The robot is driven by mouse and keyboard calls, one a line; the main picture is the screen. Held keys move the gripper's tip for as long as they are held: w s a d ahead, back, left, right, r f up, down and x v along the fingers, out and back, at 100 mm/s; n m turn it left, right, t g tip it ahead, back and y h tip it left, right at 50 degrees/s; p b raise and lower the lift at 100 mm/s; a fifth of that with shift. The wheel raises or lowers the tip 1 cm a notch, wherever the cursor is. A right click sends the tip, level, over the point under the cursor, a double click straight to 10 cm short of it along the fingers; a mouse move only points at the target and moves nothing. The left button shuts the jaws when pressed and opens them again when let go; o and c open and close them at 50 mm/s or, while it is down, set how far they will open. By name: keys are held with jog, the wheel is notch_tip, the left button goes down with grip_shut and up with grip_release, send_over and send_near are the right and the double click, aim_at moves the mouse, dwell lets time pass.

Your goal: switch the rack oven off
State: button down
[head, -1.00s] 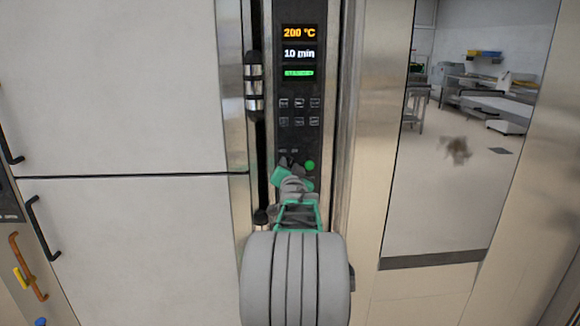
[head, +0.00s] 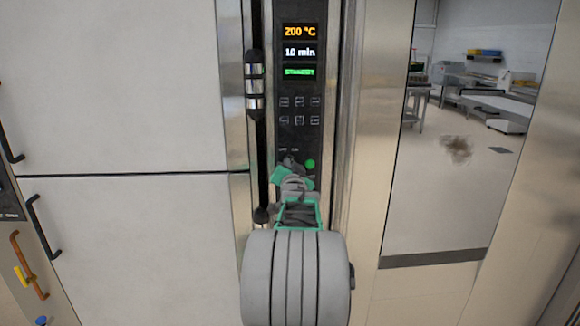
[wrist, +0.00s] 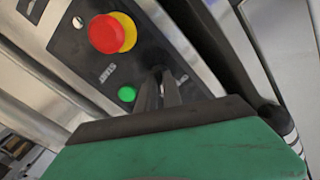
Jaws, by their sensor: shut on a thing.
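The rack oven's narrow dark control panel (head: 299,135) is in the middle of the head view. Its display (head: 299,52) reads 200 °C and 10 min, with a green line lit below. A green round button (head: 310,164) is beside my gripper (head: 291,164), and also shows in the wrist view (wrist: 127,93). My gripper is at the lower panel, under small lettering that looks like OFF and ON. In the wrist view its fingers (wrist: 160,88) are close together on a small switch at the panel; they hide the switch, so its position cannot be told.
A red push button (wrist: 104,34) on a yellow base is near the fingers in the wrist view. A dark vertical handle (head: 255,95) runs close along the panel's left. White doors (head: 120,90) stand on the left.

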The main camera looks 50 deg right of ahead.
jog(key=shift+f+n+b, duration=0.2)
jog(key=shift+n+b, duration=0.1)
jog(key=shift+b, duration=0.2)
jog(key=n+b, duration=0.1)
jog(key=b, duration=0.1)
jog(key=shift+f+n+b, duration=0.15)
jog(key=shift+n+b, duration=0.15)
jog(key=shift+b, duration=0.05)
jog(key=n+b, duration=0.2)
jog(key=b, duration=0.1)
jog(key=shift+n, duration=0.3)
jog(key=n+b, duration=0.3)
jog(key=b, duration=0.1)
jog(key=shift+r+n+b, duration=0.2)
jog(key=shift+n+b, duration=1.2)
jog(key=shift+n, duration=0.7)
jog(key=c, duration=1.5)
grip_release()
jog(key=shift+r, duration=0.1)
